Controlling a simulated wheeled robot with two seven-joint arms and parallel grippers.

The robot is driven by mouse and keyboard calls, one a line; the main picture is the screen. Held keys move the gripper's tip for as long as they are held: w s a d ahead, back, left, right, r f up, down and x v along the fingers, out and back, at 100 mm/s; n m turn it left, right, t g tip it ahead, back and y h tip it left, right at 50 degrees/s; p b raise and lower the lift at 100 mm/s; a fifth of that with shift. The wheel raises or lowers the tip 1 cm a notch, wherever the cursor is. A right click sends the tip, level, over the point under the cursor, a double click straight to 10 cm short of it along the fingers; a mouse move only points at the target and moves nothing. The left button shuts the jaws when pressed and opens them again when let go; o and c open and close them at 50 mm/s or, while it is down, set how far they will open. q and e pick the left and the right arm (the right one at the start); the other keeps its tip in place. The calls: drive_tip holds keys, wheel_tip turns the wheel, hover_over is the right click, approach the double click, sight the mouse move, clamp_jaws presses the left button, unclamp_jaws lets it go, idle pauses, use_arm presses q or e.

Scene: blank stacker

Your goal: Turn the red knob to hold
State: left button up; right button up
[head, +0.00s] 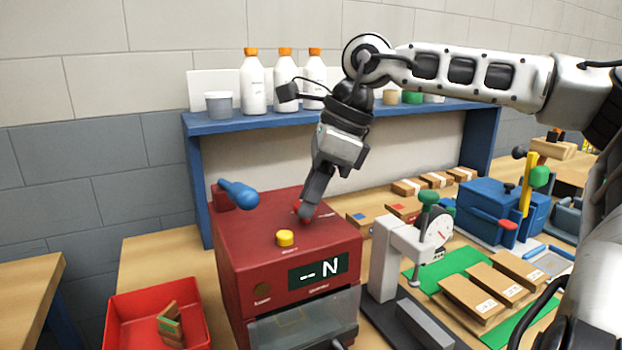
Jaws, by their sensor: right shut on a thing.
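The red knob (297,207) is on the top of the dark red machine (245,240), mostly hidden behind my fingers. My right gripper (305,212) comes down from above and is shut on the red knob. The knob's pointer and the hold mark cannot be made out. A yellow button (285,238) sits in front of the knob. The display (318,270) on the machine's front reads "-- N". My left gripper is not in view.
A blue-handled lever (238,193) stands at the machine's back left. A grey press with a dial gauge (437,230) is close on the right. A red bin (125,310) is at lower left. A blue shelf (215,122) with bottles runs behind.

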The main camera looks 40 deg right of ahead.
drive_tip(key=shift+n+p, duration=0.3)
drive_tip(key=shift+n, duration=0.2)
drive_tip(key=o, duration=1)
drive_tip(key=shift+c, duration=0.2)
drive_tip(key=v, duration=1.6)
drive_tip(key=shift+d+p, duration=0.2)
drive_tip(key=shift+p, duration=0.1)
drive_tip(key=shift+w+f, duration=0.1)
drive_tip(key=shift+w, duration=0.05)
